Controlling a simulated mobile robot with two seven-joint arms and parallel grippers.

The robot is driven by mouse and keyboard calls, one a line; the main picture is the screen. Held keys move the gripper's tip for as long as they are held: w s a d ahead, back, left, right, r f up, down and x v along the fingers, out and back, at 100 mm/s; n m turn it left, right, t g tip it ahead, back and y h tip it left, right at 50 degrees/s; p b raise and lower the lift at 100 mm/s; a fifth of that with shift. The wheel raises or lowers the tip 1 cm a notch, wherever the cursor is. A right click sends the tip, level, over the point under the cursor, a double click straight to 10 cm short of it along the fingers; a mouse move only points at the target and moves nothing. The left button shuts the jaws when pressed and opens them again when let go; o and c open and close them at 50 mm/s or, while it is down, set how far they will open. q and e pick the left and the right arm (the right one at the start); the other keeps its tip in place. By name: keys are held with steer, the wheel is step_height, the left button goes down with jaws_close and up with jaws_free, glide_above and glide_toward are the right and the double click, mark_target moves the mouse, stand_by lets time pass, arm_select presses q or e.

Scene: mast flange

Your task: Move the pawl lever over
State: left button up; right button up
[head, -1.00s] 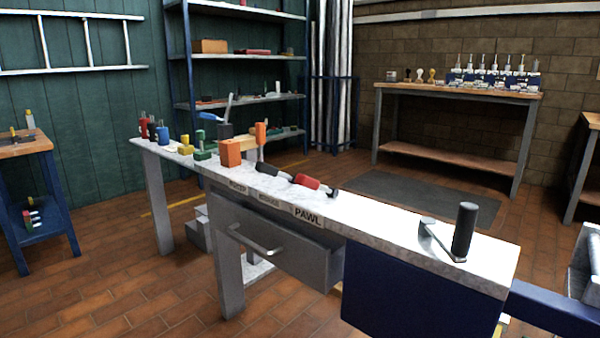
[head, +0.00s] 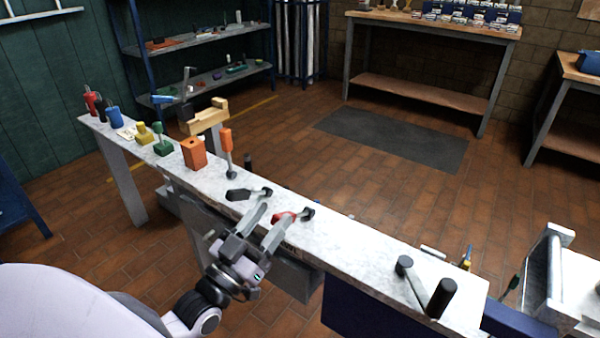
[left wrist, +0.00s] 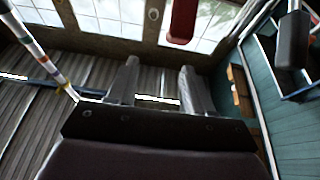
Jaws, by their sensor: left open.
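The red-handled lever (head: 283,216) lies low on the bench top, its dark pivot end (head: 308,213) to the right; in the earlier head view the PAWL label is on the bench edge near it. My left gripper (head: 273,214) is open at the bench's front edge, its fingers close to the red handle and partly covering it. Contact cannot be told. In the left wrist view the red handle (left wrist: 182,22) shows beyond the open fingers, with a black handle (left wrist: 293,42) to the right. My right gripper is not in view.
A black-handled lever (head: 240,194) lies left of the red one, and an orange-handled lever (head: 226,140) stands upright. An orange block (head: 194,153) is beside it. A black post (head: 441,297) with a bar is at the right. The bench top (head: 350,243) between is clear.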

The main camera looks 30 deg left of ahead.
mark_target(294, 216)
arm_select(q)
step_height(294, 216, down, 6)
steer(key=b, duration=0.8)
steer(key=shift+t+y, duration=0.3)
steer(key=shift+y, duration=0.1)
steer(key=shift+a+x, duration=0.25)
steer(key=shift+x, duration=1.7)
steer(key=shift+a+x, duration=0.2)
steer(key=shift+x, duration=1.75)
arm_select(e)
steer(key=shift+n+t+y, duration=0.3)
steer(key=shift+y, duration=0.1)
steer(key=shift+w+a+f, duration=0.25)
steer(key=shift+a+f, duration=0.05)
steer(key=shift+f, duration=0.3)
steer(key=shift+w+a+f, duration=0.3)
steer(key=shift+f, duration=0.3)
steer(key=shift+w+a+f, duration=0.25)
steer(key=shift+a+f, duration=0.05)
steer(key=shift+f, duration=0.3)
arm_select(q)
steer(key=shift+w+f, duration=0.15)
steer(key=shift+f, duration=0.05)
jaws_close()
